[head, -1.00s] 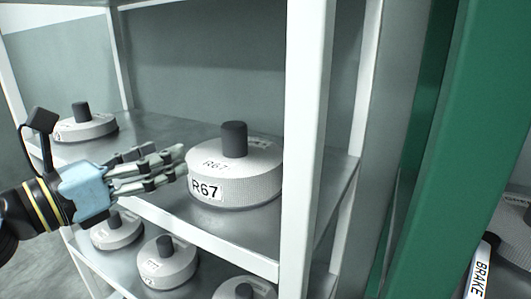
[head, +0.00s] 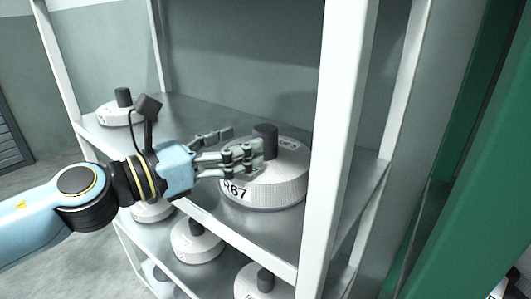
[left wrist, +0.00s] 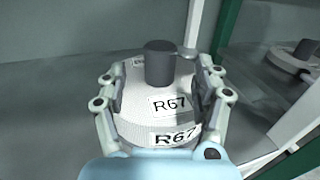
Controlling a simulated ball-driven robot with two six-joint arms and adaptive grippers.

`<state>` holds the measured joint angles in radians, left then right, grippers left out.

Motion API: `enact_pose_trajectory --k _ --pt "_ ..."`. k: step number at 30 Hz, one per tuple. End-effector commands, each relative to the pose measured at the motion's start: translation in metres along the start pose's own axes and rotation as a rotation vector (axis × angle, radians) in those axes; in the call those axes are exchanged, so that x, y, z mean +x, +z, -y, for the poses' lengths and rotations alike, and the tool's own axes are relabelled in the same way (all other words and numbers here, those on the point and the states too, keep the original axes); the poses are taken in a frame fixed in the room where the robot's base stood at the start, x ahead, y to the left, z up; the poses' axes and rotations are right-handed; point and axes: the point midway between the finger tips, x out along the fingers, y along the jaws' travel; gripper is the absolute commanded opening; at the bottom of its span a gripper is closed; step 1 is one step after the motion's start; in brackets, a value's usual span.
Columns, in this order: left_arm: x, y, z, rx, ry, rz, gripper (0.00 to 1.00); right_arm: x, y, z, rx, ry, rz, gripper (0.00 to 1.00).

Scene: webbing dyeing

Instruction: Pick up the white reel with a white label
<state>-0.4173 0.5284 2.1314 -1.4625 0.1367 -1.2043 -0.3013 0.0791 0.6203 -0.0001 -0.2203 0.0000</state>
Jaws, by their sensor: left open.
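A white reel (head: 285,178) with a dark grey knob and white R67 labels sits on the upper shelf, near the front post. In the left wrist view the reel (left wrist: 135,110) lies between the two fingers, its knob upright in the middle. My left gripper (head: 250,158) is open at the reel's near left side, its fingers overlapping the reel and partly hiding its knob and label. In the left wrist view the gripper (left wrist: 162,95) has fingers spread on both sides of the reel; whether they touch it I cannot tell. My right gripper is not in view.
Another white reel (head: 119,112) stands at the far left of the upper shelf (head: 190,112). Several reels, one in the middle (head: 197,243), sit on the shelves below. A white post (head: 338,150) stands close to the right of the R67 reel.

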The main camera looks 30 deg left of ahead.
Motion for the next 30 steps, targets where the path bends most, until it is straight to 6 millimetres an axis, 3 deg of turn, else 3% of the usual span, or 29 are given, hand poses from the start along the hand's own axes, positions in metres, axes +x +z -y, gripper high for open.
enact_pose_trajectory --k 7,12,15,24,30 --pt "0.015 0.004 0.001 -0.004 0.0 0.0 0.68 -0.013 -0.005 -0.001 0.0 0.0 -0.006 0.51" --pt "0.042 0.013 0.0 -0.005 0.0 0.001 0.68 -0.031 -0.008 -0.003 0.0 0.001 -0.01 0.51" --pt "0.055 0.009 0.0 -0.005 0.0 0.0 0.68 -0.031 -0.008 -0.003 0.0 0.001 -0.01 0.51" --pt "0.06 0.006 0.001 -0.002 -0.001 -0.004 0.68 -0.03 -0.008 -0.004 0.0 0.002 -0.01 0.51" --pt "0.06 0.006 0.0 -0.002 -0.001 -0.004 0.42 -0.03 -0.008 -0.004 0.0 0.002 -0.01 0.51"
